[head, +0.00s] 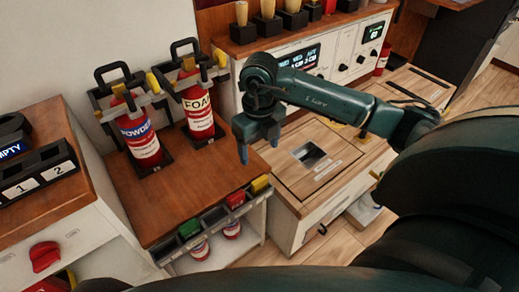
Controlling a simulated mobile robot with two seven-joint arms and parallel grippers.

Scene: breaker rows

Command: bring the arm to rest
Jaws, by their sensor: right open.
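My right arm (330,97) comes in from the right and reaches across the picture, bent at a joint near the top middle. My right gripper (259,147) points down with its fingers apart. Nothing shows between them. It hangs in front of the wooden cabinet top, near the gap between two cabinets, and seems clear of both. My left gripper is not in view.
Two extinguishers, POWDER (138,140) and FOAM (198,108), stand in holders at the back left. A control panel (325,62) stands behind the arm. A wooden top with a square opening (309,153) lies right of the gripper. The brown top (190,190) is largely bare.

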